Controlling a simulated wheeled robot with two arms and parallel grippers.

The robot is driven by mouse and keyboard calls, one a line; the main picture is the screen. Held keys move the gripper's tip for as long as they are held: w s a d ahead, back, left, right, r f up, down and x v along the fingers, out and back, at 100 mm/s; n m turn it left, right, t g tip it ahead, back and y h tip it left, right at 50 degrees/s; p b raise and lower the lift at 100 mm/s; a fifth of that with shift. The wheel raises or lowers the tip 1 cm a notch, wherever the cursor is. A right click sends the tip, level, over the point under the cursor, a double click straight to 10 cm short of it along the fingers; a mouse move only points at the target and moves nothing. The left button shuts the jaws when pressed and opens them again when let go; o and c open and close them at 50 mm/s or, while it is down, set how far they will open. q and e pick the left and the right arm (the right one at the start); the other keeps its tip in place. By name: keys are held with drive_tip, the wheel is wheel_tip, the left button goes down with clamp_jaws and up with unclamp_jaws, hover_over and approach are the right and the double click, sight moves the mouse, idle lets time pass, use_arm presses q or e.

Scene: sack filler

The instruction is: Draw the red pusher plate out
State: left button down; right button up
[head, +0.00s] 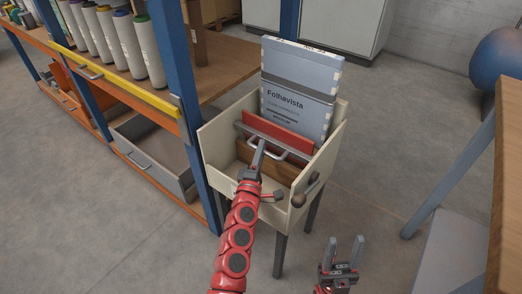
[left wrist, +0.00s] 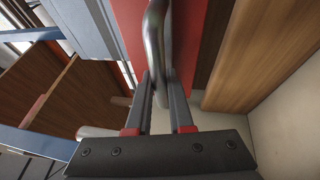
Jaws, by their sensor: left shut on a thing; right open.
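The red pusher plate (head: 280,134) stands inside the cream box of the sack filler (head: 219,137), in front of a grey sack marked Folhavista (head: 297,98). A grey bar runs along the plate, and a metal handle sits on its near face. My left gripper (head: 260,156) is shut on that handle. In the left wrist view the handle (left wrist: 156,40) passes between the fingers (left wrist: 165,95), with the red plate (left wrist: 128,25) behind it. My right gripper (head: 344,253) is open and empty, low in front of the box.
A blue-posted shelf (head: 180,90) stands left, a table (head: 508,190) right. Floor between is clear.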

idle(0.7)
use_arm(q)
drive_tip(key=s+a+b, duration=0.1)
drive_tip(key=s+a, duration=0.5)
drive_tip(key=s, duration=0.3)
drive_tip(key=shift+a+f+b, duration=0.15)
drive_tip(key=shift+a+b, duration=0.1)
drive_tip(key=shift+b, duration=0.1)
drive_tip(key=shift+s, duration=0.1)
drive_tip(key=c, duration=0.8)
unclamp_jaws()
drive_tip(key=shift+a, duration=0.1)
